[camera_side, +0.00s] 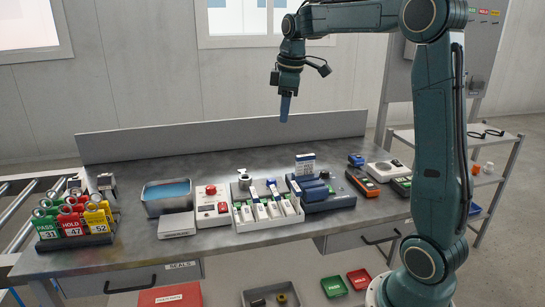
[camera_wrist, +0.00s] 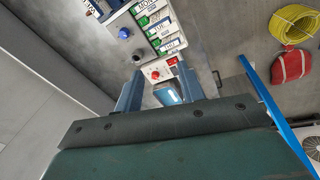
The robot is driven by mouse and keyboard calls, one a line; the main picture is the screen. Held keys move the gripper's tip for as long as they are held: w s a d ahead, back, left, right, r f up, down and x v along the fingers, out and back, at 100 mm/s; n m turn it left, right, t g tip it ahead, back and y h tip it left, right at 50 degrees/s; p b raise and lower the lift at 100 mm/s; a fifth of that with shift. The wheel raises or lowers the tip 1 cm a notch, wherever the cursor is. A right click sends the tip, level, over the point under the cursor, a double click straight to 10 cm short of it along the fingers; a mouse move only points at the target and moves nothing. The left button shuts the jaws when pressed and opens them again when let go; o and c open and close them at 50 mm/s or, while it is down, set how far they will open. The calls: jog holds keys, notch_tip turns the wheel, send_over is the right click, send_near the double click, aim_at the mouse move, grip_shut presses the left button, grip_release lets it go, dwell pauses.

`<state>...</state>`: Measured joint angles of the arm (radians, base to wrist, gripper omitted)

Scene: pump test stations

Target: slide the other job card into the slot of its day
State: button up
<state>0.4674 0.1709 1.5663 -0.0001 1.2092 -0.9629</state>
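My gripper (camera_side: 285,108) hangs high above the back of the bench, pointing down. The rack also shows in the wrist view (camera_wrist: 150,28), with day-like lettering too small to read surely.
A red-button box (camera_side: 211,204) and a metal tray with blue contents (camera_side: 167,196) stand left of the rack. Colored tags (camera_side: 73,218) fill a stand at far left. Handheld devices (camera_side: 361,182) lie at right. The bench's back strip is clear.

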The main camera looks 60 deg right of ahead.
jog(key=s+a+f+m+t, duration=0.1)
jog(key=s+a+f+m, duration=0.1)
jog(key=s+a, duration=0.8)
jog(key=s+a+f+m+t+y, duration=0.1)
jog(key=s+a+f+m+t, duration=0.1)
jog(key=s+a, duration=0.8)
jog(key=shift+s+f+m+t, duration=0.3)
jog(key=shift+s+f+m, duration=0.35)
jog(key=shift+s+m, duration=0.2)
jog(key=o, duration=1.2)
